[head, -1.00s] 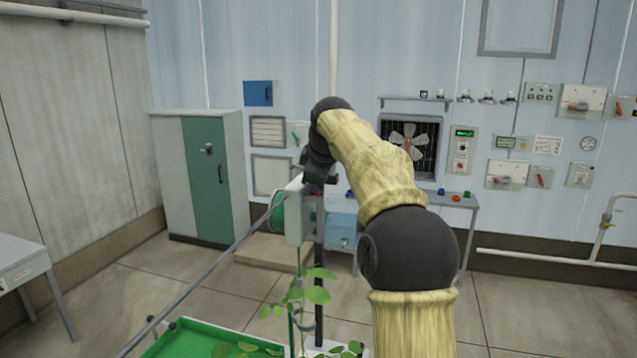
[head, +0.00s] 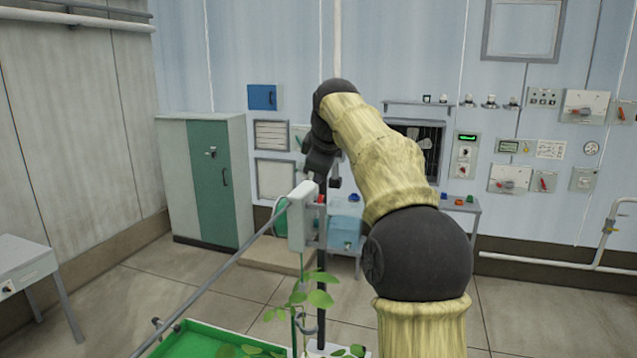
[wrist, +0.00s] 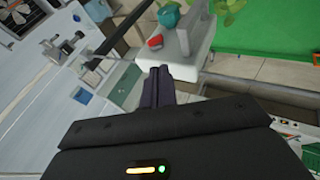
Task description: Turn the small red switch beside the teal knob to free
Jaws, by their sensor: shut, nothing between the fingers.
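The small red switch (wrist: 155,42) sticks out from the face of a pale grey box (wrist: 195,35). The teal knob (wrist: 169,15) is beside it on the same box. In the head view the grey box (head: 298,216) is on a post, with a bit of red (head: 320,198) at its right edge. My gripper (wrist: 163,70) has its dark fingers together and empty. In the wrist view the fingertips are just below the red switch and look apart from it. The switch's exact setting and any marking cannot be made out.
A grey rail (head: 215,262) runs diagonally to the box. Below are a leafy plant (head: 315,297) and a green tray (head: 195,340). A small table with coloured parts (head: 460,204) and wall panels stand behind. Open floor lies to the right.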

